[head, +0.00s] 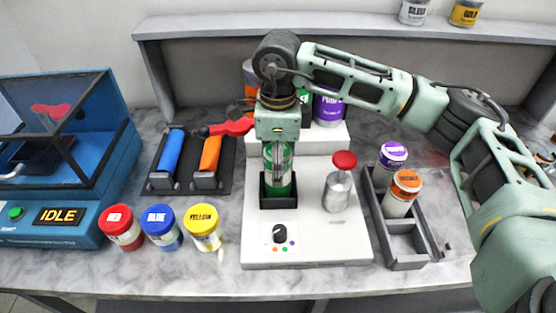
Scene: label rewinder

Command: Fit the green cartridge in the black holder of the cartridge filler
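The green cartridge (281,187) stands upright under my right gripper, its lower end inside the black holder (279,202) of the white cartridge filler (340,240). I cannot tell whether it rests on the holder's floor. My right gripper (279,165) points down from above, its grey fingers around the cartridge's upper part, and looks shut on it. My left gripper is not in view.
A red-topped press (338,185) and a dial (280,233) are on the filler. Red, blue and yellow jars (162,228) stand left. A black rack (190,180) holds blue and orange cartridges. A grey tray (405,243) with purple and orange jars is right. A blue machine (50,215) reads IDLE.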

